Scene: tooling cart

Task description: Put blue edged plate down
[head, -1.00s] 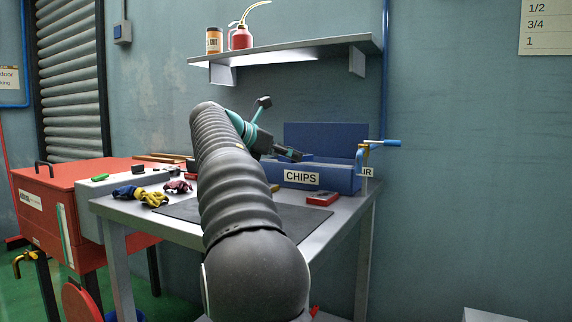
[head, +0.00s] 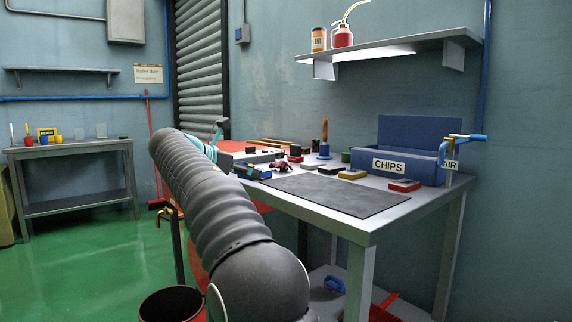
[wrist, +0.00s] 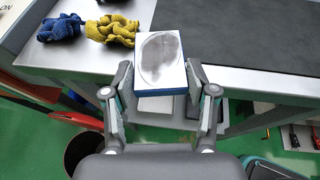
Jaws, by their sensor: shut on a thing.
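The blue edged plate (wrist: 160,60) is a small flat block with a white top, a grey oval smear and a blue front edge. My gripper (wrist: 159,72) is shut on it in the wrist view, one finger on each side. The plate appears in front of the bench's front edge (wrist: 75,65); its height above the bench is hard to judge. In the head view my arm hides most of the gripper, and I cannot make out the plate there.
A blue rag (wrist: 62,27) and a yellow rag (wrist: 113,30) lie on the bench beyond the plate. A dark mat (head: 335,196) covers the bench's middle, mostly bare. The blue CHIPS tray (head: 420,168) stands behind it. A dark bin (head: 172,306) stands on the floor. Another table (head: 70,146) is far left.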

